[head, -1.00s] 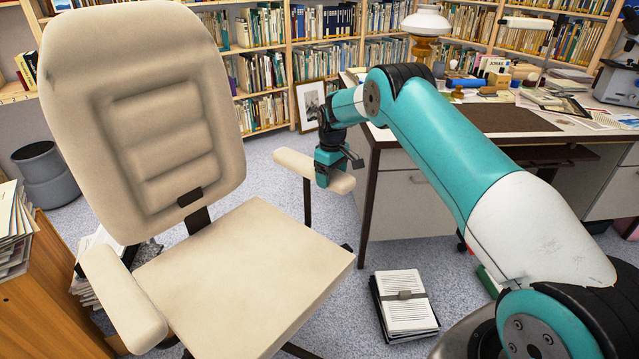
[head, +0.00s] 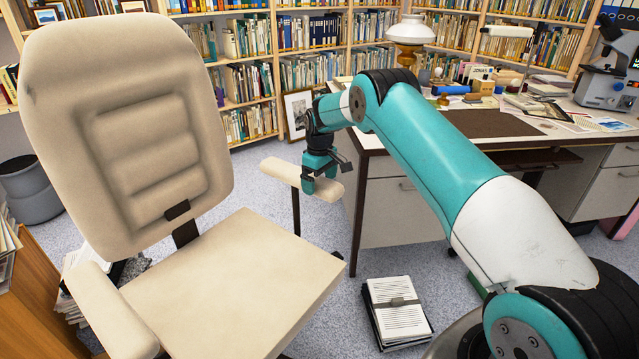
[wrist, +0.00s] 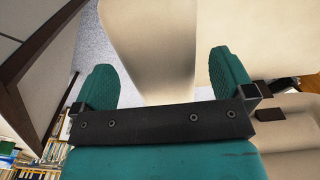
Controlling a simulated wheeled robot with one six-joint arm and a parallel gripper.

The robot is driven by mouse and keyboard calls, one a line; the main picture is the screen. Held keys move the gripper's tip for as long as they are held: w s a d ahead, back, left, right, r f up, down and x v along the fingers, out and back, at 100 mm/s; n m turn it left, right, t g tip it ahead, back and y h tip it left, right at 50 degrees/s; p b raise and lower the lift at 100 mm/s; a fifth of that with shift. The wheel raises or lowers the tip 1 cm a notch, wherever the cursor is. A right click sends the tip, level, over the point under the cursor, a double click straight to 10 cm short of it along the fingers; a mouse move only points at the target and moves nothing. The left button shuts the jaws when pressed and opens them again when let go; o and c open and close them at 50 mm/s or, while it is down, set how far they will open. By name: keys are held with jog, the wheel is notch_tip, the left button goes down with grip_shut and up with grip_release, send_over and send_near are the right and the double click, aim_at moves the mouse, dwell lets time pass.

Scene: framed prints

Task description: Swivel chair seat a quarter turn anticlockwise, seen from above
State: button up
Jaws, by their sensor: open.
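The beige swivel chair stands at left in the head view, its padded back (head: 150,150) toward the far left and its seat (head: 235,285) facing front right. Its far armrest (head: 279,171) sits on a dark post beside the desk; its near armrest (head: 122,318) is at the lower left. My gripper (head: 322,181) is at the right end of the far armrest. In the wrist view, my gripper (wrist: 165,82) is open, one finger on each side of the pale armrest (wrist: 148,45). I cannot tell whether either finger touches it.
A desk (head: 372,205) stands close right of the far armrest. A strapped paper stack (head: 398,308) lies on the carpet in front. A grey bin (head: 30,190) and a wooden cabinet (head: 40,295) are at left. Bookshelves line the back. Grey carpet shows between chair and desk.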

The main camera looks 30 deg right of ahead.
notch_tip(320, 180, up, 16)
dwell(0.3)
jog(key=shift+r, duration=0.1)
